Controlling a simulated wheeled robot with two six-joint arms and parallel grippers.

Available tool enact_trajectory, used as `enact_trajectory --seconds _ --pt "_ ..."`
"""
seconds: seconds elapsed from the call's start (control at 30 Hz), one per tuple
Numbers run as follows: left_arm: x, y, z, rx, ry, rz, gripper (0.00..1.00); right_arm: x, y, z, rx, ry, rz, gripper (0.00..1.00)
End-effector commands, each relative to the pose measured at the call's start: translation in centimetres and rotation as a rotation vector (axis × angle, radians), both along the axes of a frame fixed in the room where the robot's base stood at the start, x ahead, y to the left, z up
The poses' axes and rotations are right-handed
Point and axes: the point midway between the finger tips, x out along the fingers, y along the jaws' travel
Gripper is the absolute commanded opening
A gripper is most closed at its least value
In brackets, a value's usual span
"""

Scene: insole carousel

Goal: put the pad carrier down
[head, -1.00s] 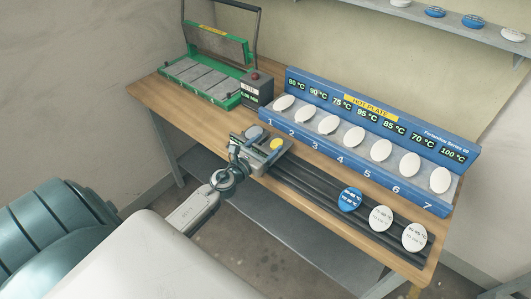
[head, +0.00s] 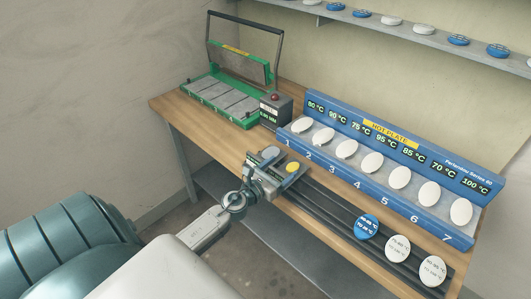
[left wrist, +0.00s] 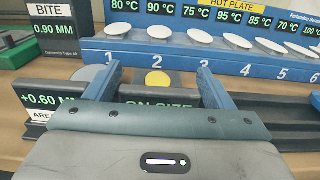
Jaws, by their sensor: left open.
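A small dark block (head: 257,161) with a grey disc (head: 270,152) and a yellow disc (head: 292,167) on top stands at the table's front edge, at the left end of the dark rails. I cannot tell surely which thing is the pad carrier. My left gripper (head: 259,183) is at the front of this block. In the left wrist view its blue fingers (left wrist: 153,82) are apart, with the yellow disc (left wrist: 158,79) and an "ON SIZE" display (left wrist: 160,103) seen between them. No held object shows between the fingers. My right gripper is not in view.
A blue hot plate (head: 400,148) with several white ovals stands at the right. A green hinged press (head: 222,98) and a grey display box (head: 275,110) stand behind left. A blue oval (head: 367,226) and two white ovals (head: 397,248) lie on the rails (head: 325,208). Bare wood shows at left.

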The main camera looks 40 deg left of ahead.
Motion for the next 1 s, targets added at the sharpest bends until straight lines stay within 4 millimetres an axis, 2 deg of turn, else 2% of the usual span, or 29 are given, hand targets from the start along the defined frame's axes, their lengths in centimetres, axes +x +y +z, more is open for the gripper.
enact_trajectory --seconds 0.3,0.5,0.7,1.0 --pt "-6.4 0.4 -0.7 0.004 0.004 -0.004 0.76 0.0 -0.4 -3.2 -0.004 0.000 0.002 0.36" --pt "-9.3 0.7 -0.7 0.005 0.004 -0.003 0.76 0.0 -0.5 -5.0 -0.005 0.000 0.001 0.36" --pt "-10.7 0.8 -0.3 0.001 0.001 0.000 0.76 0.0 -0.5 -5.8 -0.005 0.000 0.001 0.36" --pt "-11.0 0.9 -0.2 -0.002 0.002 0.001 0.76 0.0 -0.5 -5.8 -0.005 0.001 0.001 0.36"
